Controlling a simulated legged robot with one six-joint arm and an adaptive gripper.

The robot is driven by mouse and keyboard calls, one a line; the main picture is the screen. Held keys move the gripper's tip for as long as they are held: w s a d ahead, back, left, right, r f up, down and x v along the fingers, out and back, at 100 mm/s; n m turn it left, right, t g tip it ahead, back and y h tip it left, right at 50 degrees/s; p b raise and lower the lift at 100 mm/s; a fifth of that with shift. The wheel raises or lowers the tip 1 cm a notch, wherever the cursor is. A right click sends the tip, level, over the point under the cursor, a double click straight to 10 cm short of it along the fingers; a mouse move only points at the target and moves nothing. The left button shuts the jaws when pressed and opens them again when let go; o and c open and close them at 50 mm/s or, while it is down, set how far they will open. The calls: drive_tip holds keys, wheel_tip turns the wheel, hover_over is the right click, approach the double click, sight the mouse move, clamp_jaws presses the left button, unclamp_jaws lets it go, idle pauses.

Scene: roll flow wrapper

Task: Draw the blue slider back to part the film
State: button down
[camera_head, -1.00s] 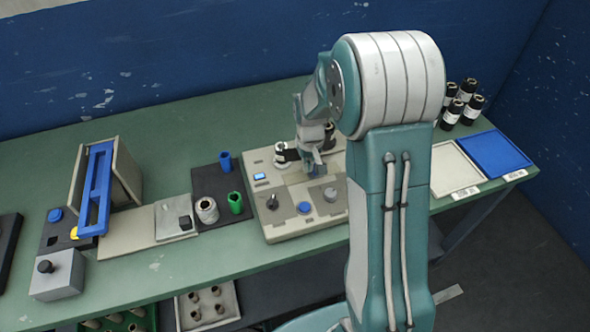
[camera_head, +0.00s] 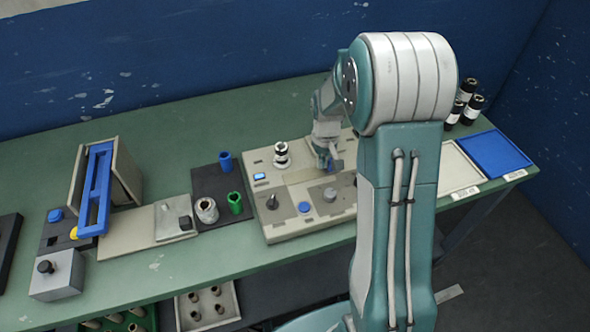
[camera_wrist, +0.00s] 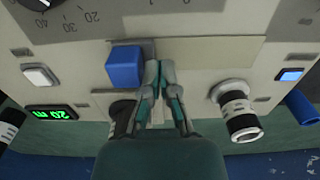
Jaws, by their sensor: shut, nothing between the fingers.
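The blue slider, a blue block (camera_wrist: 124,66), sits on the light machine panel (camera_wrist: 75,62), just left of my fingertips in the wrist view. In the head view a small blue patch (camera_head: 331,164) shows at my fingers, perhaps this slider. My gripper (camera_wrist: 159,72) is shut and empty, its fingers pointing down at the panel beside the block. Whether they touch it I cannot tell. A pale beige strip (camera_wrist: 218,52), perhaps the film, runs to the right of my fingertips. The machine (camera_head: 262,208) stands mid-bench; my arm hides its right part.
A black-and-white roll (camera_head: 282,156) stands on the machine and shows right of my gripper in the wrist view (camera_wrist: 238,112). A dark cylinder's end (camera_wrist: 10,125) is at the far left there, beside a green display (camera_wrist: 52,113). A blue tray (camera_head: 495,158) lies right.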

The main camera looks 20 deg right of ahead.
drive_tip(key=shift+a, duration=0.6)
wheel_tip(320, 180, up, 8)
idle(0.6)
idle(0.3)
drive_tip(key=s+a+r+t, duration=0.3)
drive_tip(key=s+a+r, duration=0.2)
drive_tip(key=s+r, duration=0.55)
drive_tip(key=s+a+r+t, duration=0.1)
drive_tip(key=s+a+r, duration=0.1)
drive_tip(key=s, duration=0.4)
drive_tip(key=s+a+r+t, duration=0.1)
drive_tip(key=s+a, duration=0.1)
drive_tip(key=s, duration=0.4)
drive_tip(key=shift+s+r+t, duration=0.3)
drive_tip(key=shift+s+r, duration=0.05)
